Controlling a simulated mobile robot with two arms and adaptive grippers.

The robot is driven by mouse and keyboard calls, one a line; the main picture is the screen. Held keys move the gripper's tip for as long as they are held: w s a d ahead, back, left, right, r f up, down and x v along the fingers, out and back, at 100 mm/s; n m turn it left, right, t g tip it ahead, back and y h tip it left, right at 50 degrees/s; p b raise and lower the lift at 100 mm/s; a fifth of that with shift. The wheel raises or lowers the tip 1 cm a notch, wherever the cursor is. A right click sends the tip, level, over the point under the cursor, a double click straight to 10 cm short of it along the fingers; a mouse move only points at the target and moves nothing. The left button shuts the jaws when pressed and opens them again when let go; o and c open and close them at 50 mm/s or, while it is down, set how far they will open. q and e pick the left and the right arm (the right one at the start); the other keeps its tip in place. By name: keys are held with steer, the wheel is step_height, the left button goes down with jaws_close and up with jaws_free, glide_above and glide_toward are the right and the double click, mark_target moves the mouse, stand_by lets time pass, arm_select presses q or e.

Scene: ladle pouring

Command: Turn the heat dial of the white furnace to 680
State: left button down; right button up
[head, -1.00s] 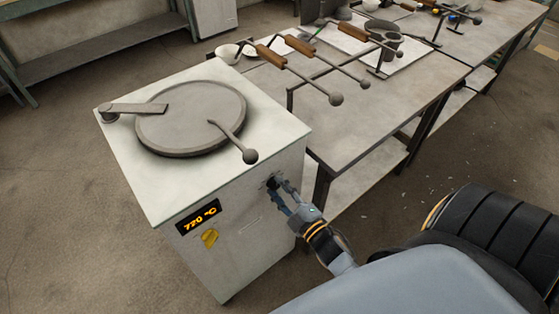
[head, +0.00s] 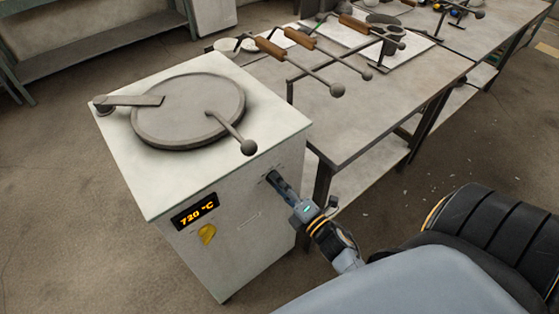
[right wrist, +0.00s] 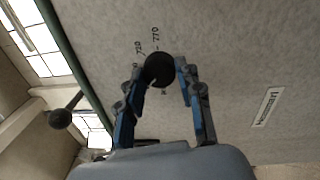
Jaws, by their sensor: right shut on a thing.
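The white furnace (head: 205,242) stands left of centre in the head view, with a round lid on top. Its orange display (head: 195,211) reads 720 °C. My right gripper (head: 277,181) is at the furnace's front face, shut on the dial with a finger on either side. In the head view the gripper mostly hides the dial. My left gripper is not in view.
A metal table (head: 400,88) with long-handled tools and a cup stands behind and right of the furnace. The lid's ball-ended handle (head: 248,147) lies over the furnace top. Floor in front is clear.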

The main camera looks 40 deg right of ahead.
stand_by(0.5)
steer(key=o, duration=1.2)
steer(key=s, duration=0.8)
steer(key=s+d, duration=0.1)
steer(key=s, duration=0.3)
steer(key=shift+f, duration=0.4)
steer(key=s+a+f+m+g, duration=0.2)
steer(key=f+m+g, duration=0.15)
steer(key=f, duration=0.65)
steer(key=s+a+f+m+g+h, duration=0.1)
steer(key=s+a+f+m+g, duration=0.15)
steer(key=f+m, duration=0.45)
steer(key=s+a+f+m+g, duration=0.1)
steer(key=s+f+m+g, duration=0.15)
steer(key=f, duration=0.95)
steer(key=s+f+m+g, duration=0.1)
steer(key=s+f+g, duration=0.2)
steer(key=s, duration=0.3)
steer(key=s+f+m+g, duration=0.2)
steer(key=s+f+g, duration=0.1)
steer(key=s+f, duration=0.2)
steer(key=s+f+m+g, duration=0.2)
steer(key=s+f+g, duration=0.1)
steer(key=s, duration=0.3)
steer(key=shift+s+a+f+p, duration=0.1)
steer(key=shift+s+f+p, duration=0.25)
steer(key=shift+f, duration=0.55)
